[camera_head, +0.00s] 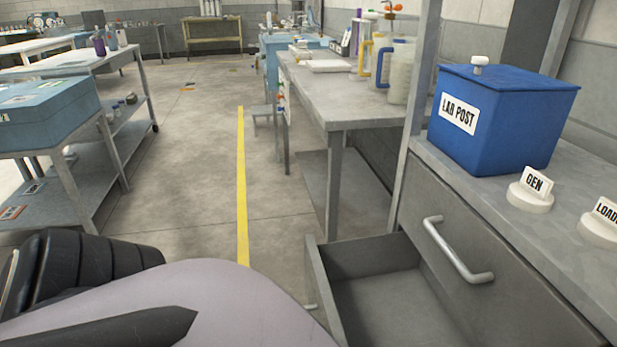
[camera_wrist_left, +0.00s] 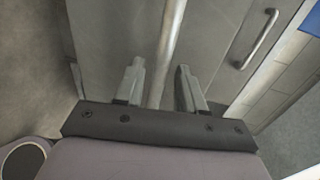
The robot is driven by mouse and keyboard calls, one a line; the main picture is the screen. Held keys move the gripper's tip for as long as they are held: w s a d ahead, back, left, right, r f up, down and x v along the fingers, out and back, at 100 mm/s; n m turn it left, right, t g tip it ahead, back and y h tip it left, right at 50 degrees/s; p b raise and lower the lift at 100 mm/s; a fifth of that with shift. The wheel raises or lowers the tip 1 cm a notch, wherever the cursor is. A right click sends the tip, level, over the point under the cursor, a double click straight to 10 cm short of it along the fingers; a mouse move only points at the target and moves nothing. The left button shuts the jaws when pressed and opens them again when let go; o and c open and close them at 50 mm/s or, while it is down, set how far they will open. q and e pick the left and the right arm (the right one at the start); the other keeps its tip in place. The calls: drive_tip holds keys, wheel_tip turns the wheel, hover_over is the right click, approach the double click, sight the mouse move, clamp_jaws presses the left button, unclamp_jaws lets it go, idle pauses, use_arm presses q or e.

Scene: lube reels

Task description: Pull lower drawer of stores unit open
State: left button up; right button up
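The grey lower drawer (camera_head: 375,300) of the stores unit stands partly pulled out at the bottom right of the head view, its empty inside showing. A small part of its handle (camera_head: 310,307) shows outside its front. In the left wrist view, my left gripper (camera_wrist_left: 160,75) has its fingers apart. A pale bar (camera_wrist_left: 172,45) runs between them, with gaps visible. My lilac arm hides the drawer's near end in the head view. My right gripper is not in view.
The upper drawer with its bar handle (camera_head: 457,252) is closed above the lower one. A blue LAB POST box (camera_head: 505,118) and a GEN knob (camera_head: 531,190) stand on the unit's top. A workbench (camera_head: 330,100) stands beyond. Floor with a yellow line (camera_head: 241,185) is clear.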

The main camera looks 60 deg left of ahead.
use_arm(q)
drive_tip(key=shift+v, duration=2.7)
